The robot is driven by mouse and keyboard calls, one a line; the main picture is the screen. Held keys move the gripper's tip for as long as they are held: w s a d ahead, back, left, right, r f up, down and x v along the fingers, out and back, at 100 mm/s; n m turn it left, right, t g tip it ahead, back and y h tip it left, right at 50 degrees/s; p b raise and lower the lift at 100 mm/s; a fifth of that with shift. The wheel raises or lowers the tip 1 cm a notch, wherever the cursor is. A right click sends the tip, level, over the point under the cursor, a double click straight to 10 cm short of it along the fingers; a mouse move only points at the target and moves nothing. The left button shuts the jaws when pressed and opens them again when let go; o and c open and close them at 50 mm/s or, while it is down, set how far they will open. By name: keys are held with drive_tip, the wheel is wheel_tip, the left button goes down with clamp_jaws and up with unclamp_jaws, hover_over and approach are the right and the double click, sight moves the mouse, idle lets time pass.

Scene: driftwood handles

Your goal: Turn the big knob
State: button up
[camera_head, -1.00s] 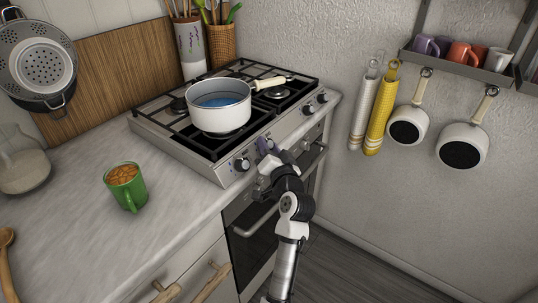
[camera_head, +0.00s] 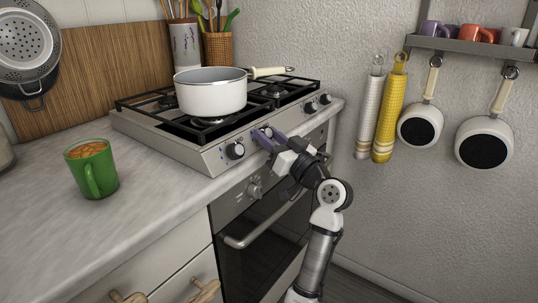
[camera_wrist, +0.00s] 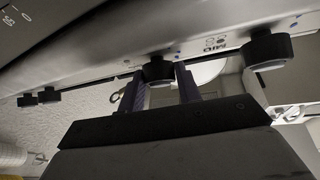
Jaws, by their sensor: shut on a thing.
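Dark round knobs line the stove's (camera_head: 190,150) sloped front panel. My gripper (camera_head: 267,137) is at this panel, with its purple fingers around one knob. In the wrist view, that knob (camera_wrist: 158,70) sits between the two fingers of my gripper (camera_wrist: 162,84), which are shut on it. In the head view, the held knob is mostly hidden by the fingers. Another front knob (camera_head: 235,151) stands just left of my gripper. Two more knobs (camera_head: 311,107) are farther right. I cannot tell from size which one is the big knob.
A white pot (camera_head: 212,97) stands on the stove. A green mug (camera_head: 91,168) is on the counter at left. The oven door handle (camera_head: 262,228) and an oven knob (camera_head: 254,191) are below my gripper. White pans (camera_head: 420,125) hang on the right wall.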

drive_tip(key=shift+n+g+y+b, duration=0.6)
drive_tip(key=shift+n+y+b, duration=0.1)
drive_tip(key=shift+n+b, duration=0.3)
drive_tip(key=o, duration=1)
drive_tip(key=b+v, duration=0.1)
drive_tip(key=v, duration=1.3)
drive_tip(key=shift+w+r, duration=0.1)
